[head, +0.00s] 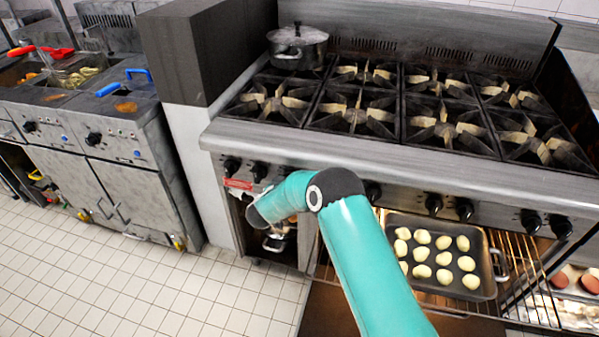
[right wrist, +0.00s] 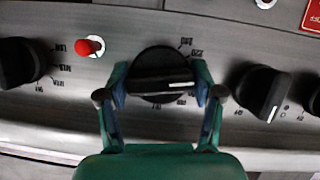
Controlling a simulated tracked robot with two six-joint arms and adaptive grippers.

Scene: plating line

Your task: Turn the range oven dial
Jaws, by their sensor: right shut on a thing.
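The range's front panel carries a row of black dials. In the right wrist view, a round black dial (right wrist: 160,62) with a white pointer mark sits between the two fingers of my right gripper (right wrist: 161,84), which is shut on it. The pointer mark lies toward the right of the dial's bar. In the head view my teal right arm reaches to the left part of the panel, and its gripper and the held dial are hidden behind the arm. My left gripper is not in view.
Other dials (right wrist: 262,92) and a red lamp (right wrist: 90,46) flank the held dial. A tray (head: 398,268) of pale round pieces rests on a pulled-out wire rack (head: 537,291). A lidded pot (head: 298,46) stands on the stovetop. Fryers stand left across open tiled floor (head: 150,285).

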